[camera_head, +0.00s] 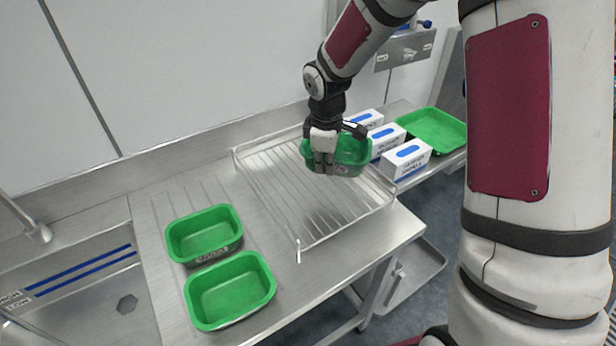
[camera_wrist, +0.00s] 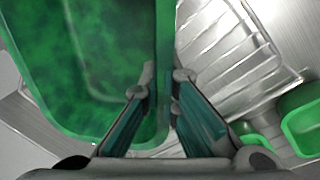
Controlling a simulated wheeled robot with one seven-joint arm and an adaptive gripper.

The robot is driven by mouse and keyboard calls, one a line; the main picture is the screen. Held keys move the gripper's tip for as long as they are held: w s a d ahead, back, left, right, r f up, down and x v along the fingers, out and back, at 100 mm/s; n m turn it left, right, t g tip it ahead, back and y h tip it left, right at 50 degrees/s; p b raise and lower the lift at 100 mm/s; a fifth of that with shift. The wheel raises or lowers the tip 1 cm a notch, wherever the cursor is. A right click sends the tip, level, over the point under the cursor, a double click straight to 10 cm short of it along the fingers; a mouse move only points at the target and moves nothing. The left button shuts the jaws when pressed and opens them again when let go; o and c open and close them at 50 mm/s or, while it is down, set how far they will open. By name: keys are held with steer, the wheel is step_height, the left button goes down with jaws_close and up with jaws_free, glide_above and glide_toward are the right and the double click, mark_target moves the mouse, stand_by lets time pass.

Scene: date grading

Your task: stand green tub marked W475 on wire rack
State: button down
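A green tub (camera_head: 350,150) is in my gripper (camera_head: 325,160), over the back right part of the wire rack (camera_head: 285,190). It looks roughly level; I cannot tell whether its base touches the wires. In the wrist view the fingers (camera_wrist: 166,78) straddle one wall of the tub (camera_wrist: 90,60), one inside and one outside, closed on it. The tub looks empty. A small marking shows on its side but is too small to read, so I cannot confirm W475. The rack also shows in the wrist view (camera_wrist: 225,55).
Two more green tubs (camera_head: 205,234) (camera_head: 230,290) stand on the drainboard left of the rack. White-and-blue boxes (camera_head: 407,158) and a green tray (camera_head: 432,130) are right of the rack. A sink (camera_head: 75,290) is at left. The rest of the rack is bare.

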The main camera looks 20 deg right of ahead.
mark_target(326, 204)
steer(key=s+f+n, duration=0.1)
steer(key=f+n, duration=0.1)
steer(key=n, duration=0.1)
steer(key=s+f+n+y+b, duration=0.1)
steer(key=f+n, duration=0.2)
steer(key=s+f+n, duration=0.1)
steer(key=f+n, duration=0.1)
steer(key=n, duration=0.1)
steer(key=shift+f+b, duration=0.2)
steer(key=shift+b, duration=0.1)
stand_by(0.5)
steer(key=shift+f, duration=0.15)
steer(key=c, duration=1.8)
jaws_free()
